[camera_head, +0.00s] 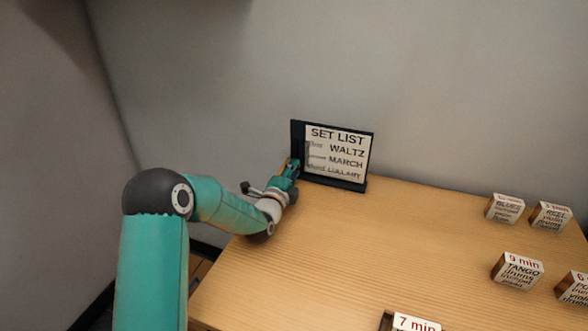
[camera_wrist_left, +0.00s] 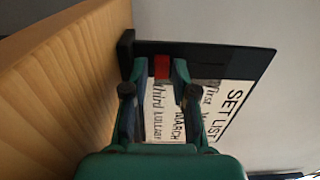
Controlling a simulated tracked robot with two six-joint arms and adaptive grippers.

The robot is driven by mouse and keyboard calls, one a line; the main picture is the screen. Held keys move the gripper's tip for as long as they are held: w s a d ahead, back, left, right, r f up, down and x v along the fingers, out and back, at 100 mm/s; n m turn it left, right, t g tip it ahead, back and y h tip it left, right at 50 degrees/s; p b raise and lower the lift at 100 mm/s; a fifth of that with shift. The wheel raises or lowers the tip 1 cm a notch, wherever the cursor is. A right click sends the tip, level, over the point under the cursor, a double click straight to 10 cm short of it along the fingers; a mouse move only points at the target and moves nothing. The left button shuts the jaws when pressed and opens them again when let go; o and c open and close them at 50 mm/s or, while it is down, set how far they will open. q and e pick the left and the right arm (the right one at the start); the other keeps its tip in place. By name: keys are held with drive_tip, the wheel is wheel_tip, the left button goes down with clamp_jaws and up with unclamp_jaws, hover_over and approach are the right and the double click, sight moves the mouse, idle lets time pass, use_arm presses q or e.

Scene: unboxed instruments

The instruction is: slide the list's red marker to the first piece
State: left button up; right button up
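The list (camera_head: 345,152) is a dark upright board at the table's back edge, headed SET LIST, with WALTZ first, MARCH second and LULLABY third. It also shows turned on its side in the left wrist view (camera_wrist_left: 225,58). The red marker (camera_wrist_left: 161,67) is on the board's dark strip, about level with the third line. My left gripper (camera_head: 292,168) is at the board's left edge, low down. In the left wrist view its fingertips (camera_wrist_left: 160,72) lie on either side of the marker. Whether they press on it I cannot tell. My right gripper is out of view.
Small lettered boxes stand on the right of the wooden table (camera_head: 330,255): BLUES (camera_head: 504,208), REEL (camera_head: 551,216), TANGO (camera_head: 517,271) and one cut off at the edge (camera_head: 573,287). A "7 min" box (camera_head: 415,323) is at the front. The table's middle is clear.

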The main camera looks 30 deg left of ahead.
use_arm(q)
drive_tip(key=shift+w, duration=0.25)
clamp_jaws()
